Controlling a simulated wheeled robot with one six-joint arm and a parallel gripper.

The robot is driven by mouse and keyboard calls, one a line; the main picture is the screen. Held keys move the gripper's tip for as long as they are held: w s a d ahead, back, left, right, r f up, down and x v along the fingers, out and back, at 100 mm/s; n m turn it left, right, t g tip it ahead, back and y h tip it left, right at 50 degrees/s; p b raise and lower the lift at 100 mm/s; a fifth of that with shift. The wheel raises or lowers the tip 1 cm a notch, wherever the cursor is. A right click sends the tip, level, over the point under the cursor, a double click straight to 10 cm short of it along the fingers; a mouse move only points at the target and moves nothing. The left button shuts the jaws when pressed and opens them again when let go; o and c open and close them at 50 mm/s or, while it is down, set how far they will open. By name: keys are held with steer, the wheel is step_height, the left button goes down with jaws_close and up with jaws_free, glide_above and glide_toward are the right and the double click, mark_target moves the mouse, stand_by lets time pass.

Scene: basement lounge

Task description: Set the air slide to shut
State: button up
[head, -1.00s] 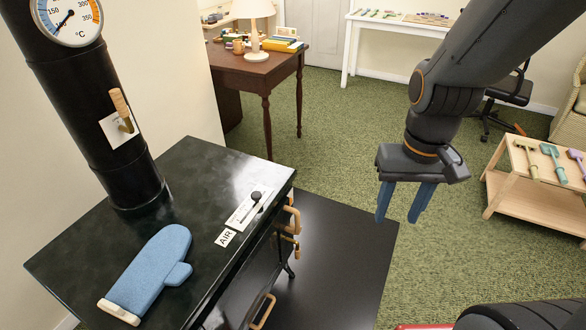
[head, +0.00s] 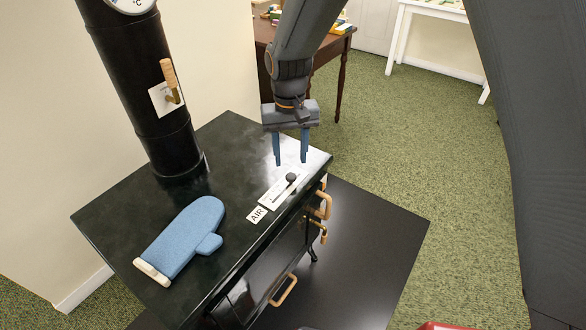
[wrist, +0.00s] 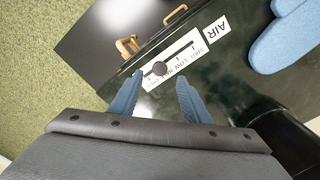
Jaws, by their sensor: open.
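The air slide is a pale plate (head: 272,196) with a slot and a dark round knob (head: 291,178), on the black stove top beside the AIR label (head: 257,215). The knob (wrist: 160,68) stands near the slot's end away from that label. My gripper (head: 290,160) is open and empty, blue fingers pointing down, just above the knob. In the wrist view the knob lies between and just beyond the fingertips (wrist: 160,80); I see no contact.
A blue oven mitt (head: 182,238) lies left of the AIR label. The black stovepipe (head: 150,100) with a wooden-handled lever (head: 170,82) rises at the back left. Wooden-handled door fittings (head: 322,205) stick out at the stove's front. A brown desk (head: 340,45) stands behind.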

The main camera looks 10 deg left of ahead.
mark_target(291, 176)
step_height(291, 176, down, 6)
steer(key=shift+r, duration=0.1)
steer(key=shift+c, duration=0.3)
jaws_close()
